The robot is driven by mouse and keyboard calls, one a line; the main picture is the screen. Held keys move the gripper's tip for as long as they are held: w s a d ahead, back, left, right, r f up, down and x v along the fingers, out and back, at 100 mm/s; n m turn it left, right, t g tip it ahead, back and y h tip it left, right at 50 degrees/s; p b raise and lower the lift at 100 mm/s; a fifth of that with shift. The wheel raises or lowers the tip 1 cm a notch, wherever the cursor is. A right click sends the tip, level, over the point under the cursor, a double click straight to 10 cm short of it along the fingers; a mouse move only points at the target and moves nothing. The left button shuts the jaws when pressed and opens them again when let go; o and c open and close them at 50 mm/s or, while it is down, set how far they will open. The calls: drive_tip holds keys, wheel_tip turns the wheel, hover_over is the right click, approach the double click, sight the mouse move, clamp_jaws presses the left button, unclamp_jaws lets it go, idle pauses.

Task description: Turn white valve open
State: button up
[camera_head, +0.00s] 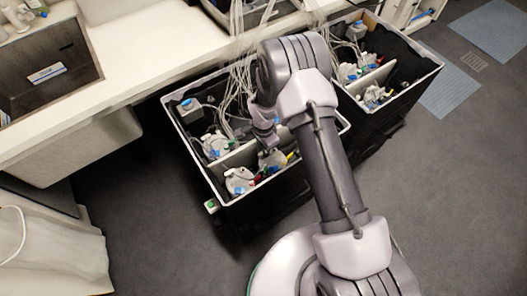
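My gripper (268,143) hangs at the end of my arm over the right part of the left black bin (232,214). It points down toward the fittings inside. It is small and dark here, so I cannot tell whether its fingers are open or shut. Whitish-grey bottle tops (240,181) with small blue, green, red and yellow parts sit in the bin's front compartment. Another whitish top (215,146) sits behind the divider. I cannot make out which small part is the white valve; my arm hides part of the bin.
A second black bin (418,88) with similar bottles stands at right, partly behind my arm. Thin pale tubes (236,62) run down from the bench into the bins. A white counter (130,82) lies at left. The dark floor (450,190) at right is clear.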

drive_tip(key=shift+f, duration=0.3)
clamp_jaws()
